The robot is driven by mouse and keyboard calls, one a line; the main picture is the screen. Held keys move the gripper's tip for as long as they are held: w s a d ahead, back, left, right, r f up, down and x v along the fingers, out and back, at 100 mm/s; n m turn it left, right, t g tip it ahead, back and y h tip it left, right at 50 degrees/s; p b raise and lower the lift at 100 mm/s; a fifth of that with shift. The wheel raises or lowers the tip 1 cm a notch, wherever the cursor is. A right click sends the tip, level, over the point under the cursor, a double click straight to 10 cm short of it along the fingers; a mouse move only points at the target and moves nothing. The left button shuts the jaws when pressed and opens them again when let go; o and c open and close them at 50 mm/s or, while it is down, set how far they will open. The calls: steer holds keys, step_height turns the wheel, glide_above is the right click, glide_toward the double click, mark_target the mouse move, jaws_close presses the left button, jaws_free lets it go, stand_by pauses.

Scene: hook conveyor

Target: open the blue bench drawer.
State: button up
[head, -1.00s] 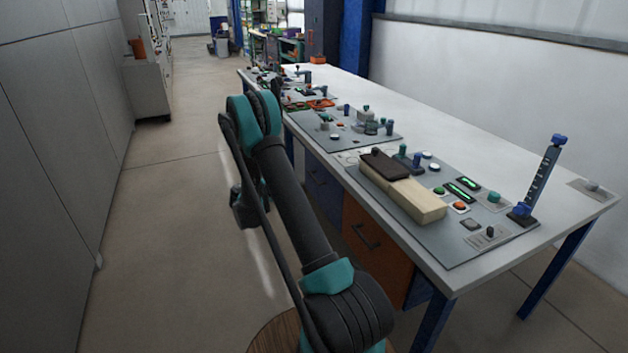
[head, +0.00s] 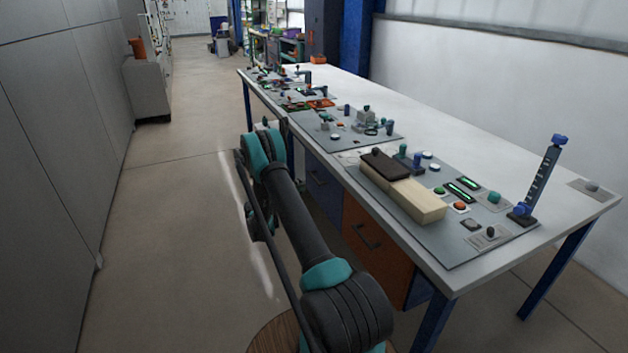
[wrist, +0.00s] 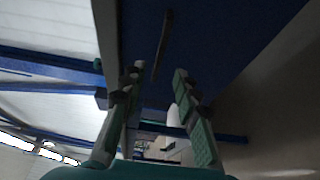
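The blue bench drawer (head: 324,195) is under the bench's left front side in the head view, partly hidden behind my arm. It looks shut, with a dark bar handle (head: 318,177). In the wrist view, the blue drawer front (wrist: 225,45) fills the upper middle, and its handle (wrist: 162,45) runs nearly upright in the picture. My gripper (wrist: 156,78) is open, with its two green and dark fingers apart and nothing between them. The handle's lower end shows beyond and between the fingertips, apparently not touched.
An orange drawer (head: 376,248) with its own handle sits nearer, beside the blue one. The bench top (head: 440,120) carries control panels and a beige and brown block (head: 405,190). Grey cabinets (head: 60,130) line the left; the floor (head: 170,230) between is clear.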

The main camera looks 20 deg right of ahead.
mark_target(314, 177)
steer(key=x, duration=0.9)
steer(key=shift+w+d, duration=0.15)
steer(key=shift+d, duration=0.15)
jaws_close()
